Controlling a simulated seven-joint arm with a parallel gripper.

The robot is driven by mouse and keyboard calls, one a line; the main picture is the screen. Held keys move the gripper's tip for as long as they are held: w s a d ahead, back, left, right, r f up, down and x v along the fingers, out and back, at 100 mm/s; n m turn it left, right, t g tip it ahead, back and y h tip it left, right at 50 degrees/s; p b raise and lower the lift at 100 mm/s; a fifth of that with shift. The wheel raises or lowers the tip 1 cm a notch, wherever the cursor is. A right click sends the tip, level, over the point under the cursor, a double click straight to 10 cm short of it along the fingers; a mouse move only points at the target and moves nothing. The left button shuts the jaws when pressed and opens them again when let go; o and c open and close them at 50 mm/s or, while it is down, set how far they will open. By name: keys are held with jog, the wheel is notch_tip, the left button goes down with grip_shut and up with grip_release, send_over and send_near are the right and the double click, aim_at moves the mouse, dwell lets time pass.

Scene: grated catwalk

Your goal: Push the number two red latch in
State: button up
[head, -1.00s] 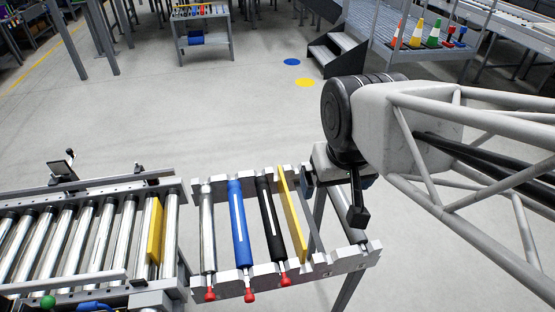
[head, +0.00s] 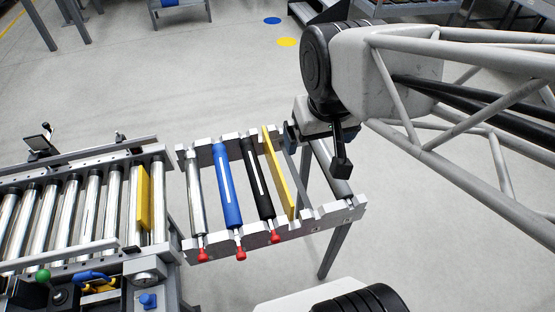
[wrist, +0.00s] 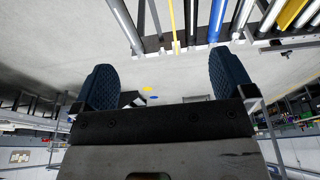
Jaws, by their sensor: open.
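Three red latches show in the head view along the near rail (head: 312,222) of a short roller rack: a left one (head: 203,256) below a silver roller, a middle one (head: 241,254) below a blue roller (head: 228,190), and a right one (head: 275,237) below a black roller (head: 258,180). I cannot read which is number two. My gripper (head: 320,134) is over the rack's right end, right of the yellow plate (head: 279,172) and apart from the latches. In the wrist view my gripper (wrist: 165,82) is open and empty, with the rollers beyond it.
A roller conveyor (head: 80,215) with a yellow bar stands left of the rack. A green knob (head: 43,275) and a blue knob (head: 148,300) sit at its near side. Open floor lies beyond the rack, with blue and yellow floor discs.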

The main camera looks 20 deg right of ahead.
jog(key=shift+c, duration=0.5)
jog(key=shift+f, duration=0.1)
jog(key=c, duration=0.5)
jog(key=shift+a+f, duration=0.15)
jog(key=shift+f, duration=0.05)
jog(key=shift+c, duration=1)
jog(key=shift+s+a+f+n, duration=0.1)
jog(key=shift+a+f+n, duration=0.05)
jog(key=shift+f+n, duration=0.15)
jog(key=shift+c, duration=0.3)
jog(key=s+a+f+n+t, duration=0.3)
jog(key=a+f+n+t, duration=0.2)
jog(key=f+n, duration=0.6)
jog(key=s+a+f+n+t, duration=0.4)
jog(key=a+f+n, duration=0.3)
jog(key=f+n, duration=0.5)
jog(key=s+a+f+n+t, duration=0.3)
jog(key=a+f+n+t, duration=0.2)
jog(key=f+n, duration=0.7)
jog(key=shift+s+a+f+n+t, duration=0.3)
jog(key=shift+s+a+t, duration=0.1)
jog(key=shift+t, duration=0.3)
